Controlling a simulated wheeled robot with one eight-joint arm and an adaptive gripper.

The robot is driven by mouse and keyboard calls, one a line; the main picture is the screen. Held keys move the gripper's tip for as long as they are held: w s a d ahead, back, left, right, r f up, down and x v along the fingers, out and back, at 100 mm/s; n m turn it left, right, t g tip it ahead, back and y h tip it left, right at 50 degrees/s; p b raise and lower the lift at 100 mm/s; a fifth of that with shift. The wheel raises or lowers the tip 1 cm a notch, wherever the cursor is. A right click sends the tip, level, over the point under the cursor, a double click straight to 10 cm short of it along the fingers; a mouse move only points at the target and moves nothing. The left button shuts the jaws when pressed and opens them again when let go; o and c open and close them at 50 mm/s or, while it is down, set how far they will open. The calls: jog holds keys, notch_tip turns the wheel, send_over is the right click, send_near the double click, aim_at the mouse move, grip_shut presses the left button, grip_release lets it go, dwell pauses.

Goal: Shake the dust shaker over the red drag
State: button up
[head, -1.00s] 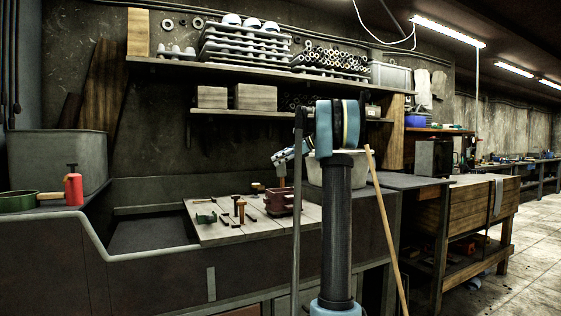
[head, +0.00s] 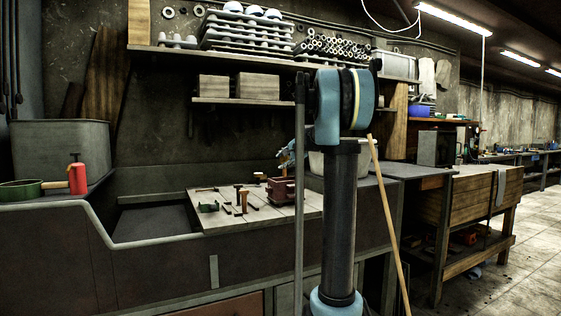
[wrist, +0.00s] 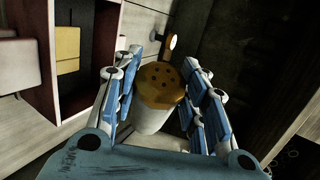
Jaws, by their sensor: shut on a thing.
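The dust shaker (wrist: 164,82) has a white body and a golden lid with several dark holes. My gripper (wrist: 162,88) is shut on it, a finger on each side, and the lid faces the wrist camera. In the head view my gripper (head: 286,158) is partly hidden behind my arm, and the shaker cannot be made out there. The red drag (head: 283,190) sits on the right part of the wooden boards, below my gripper. A dark red frame, seemingly the drag (wrist: 96,62), shows at the left of the wrist view, apart from the shaker.
Several small tools (head: 240,199) lie on the boards left of the drag. A grey bin (head: 60,150), a red bottle (head: 77,177) and a green pan (head: 20,190) stand at the left. A shelf (head: 165,50) runs above. A wooden pole (head: 386,215) leans at the right.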

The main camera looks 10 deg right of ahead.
jog(key=f+n+t, duration=0.1)
jog(key=w+d+f+n+t+h, duration=0.1)
jog(key=shift+w+d+f+n, duration=0.1)
jog(key=shift+w+d+n, duration=0.2)
jog(key=n+t, duration=0.1)
jog(key=f+n+t+h, duration=0.1)
jog(key=n, duration=0.1)
jog(key=shift+s+a+t, duration=0.1)
jog(key=shift+t, duration=0.3)
jog(key=shift+f+n+t, duration=0.3)
jog(key=shift+n+t, duration=0.5)
jog(key=shift+n, duration=0.5)
jog(key=shift+f+n+t+y, duration=0.1)
jog(key=shift+n+t+y, duration=0.2)
jog(key=shift+n, duration=0.3)
jog(key=shift+r, duration=2)
jog(key=shift+r, duration=0.15)
jog(key=shift+r, duration=2.4)
